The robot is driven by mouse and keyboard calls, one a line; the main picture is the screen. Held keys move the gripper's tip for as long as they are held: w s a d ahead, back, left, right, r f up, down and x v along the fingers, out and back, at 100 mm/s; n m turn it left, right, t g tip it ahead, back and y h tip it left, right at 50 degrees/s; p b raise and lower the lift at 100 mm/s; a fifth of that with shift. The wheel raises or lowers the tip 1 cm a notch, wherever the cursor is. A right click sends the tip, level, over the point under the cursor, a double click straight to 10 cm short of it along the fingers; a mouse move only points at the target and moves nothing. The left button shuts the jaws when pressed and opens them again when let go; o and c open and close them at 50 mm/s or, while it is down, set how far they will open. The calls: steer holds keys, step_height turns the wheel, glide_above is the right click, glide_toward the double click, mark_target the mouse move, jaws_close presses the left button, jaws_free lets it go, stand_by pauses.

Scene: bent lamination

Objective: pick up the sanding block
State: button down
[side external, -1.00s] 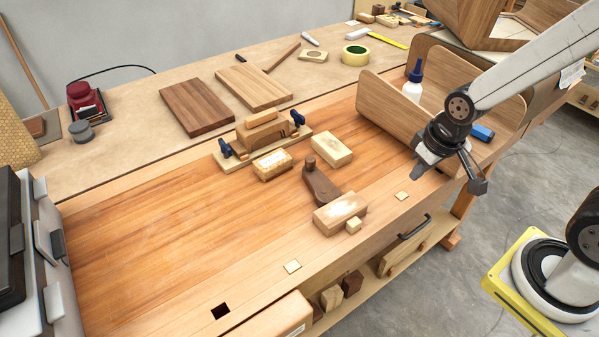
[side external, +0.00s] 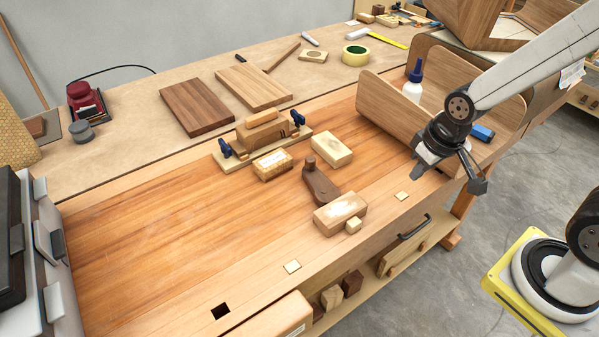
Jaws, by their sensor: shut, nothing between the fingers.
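A small tan block with a speckled, cork-like side and a pale top (side external: 272,165) lies on the bench in front of the clamped jig; it looks like the sanding block, though I cannot be sure. A plain pale wood block (side external: 332,149) lies to its right. My gripper (side external: 419,171) is shut and empty. It hangs over the right part of the bench, well to the right of both blocks and touching neither.
A bent wooden shell (side external: 388,108) with a glue bottle (side external: 414,80) is near my gripper. The bench's left half is clear.

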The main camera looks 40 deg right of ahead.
jaws_free()
steer(key=n+g+y, duration=0.3)
steer(key=n+y, duration=0.1)
steer(key=n, duration=1.4)
glide_toward(272, 159)
steer(key=shift+s+d+f, duration=0.1)
steer(key=shift+s+f, duration=0.15)
steer(key=shift+f, duration=0.3)
steer(key=shift+s+d+f, duration=0.1)
steer(key=shift+s+f, duration=0.1)
steer(key=shift+f, duration=0.35)
steer(key=shift+w+a+f+n+y, duration=0.2)
steer(key=shift+w+a+n+y, duration=0.1)
steer(key=shift+w+a, duration=0.1)
steer(key=shift+f, duration=0.1)
steer(key=shift+x, duration=1.2)
steer(key=shift+a+f, duration=0.1)
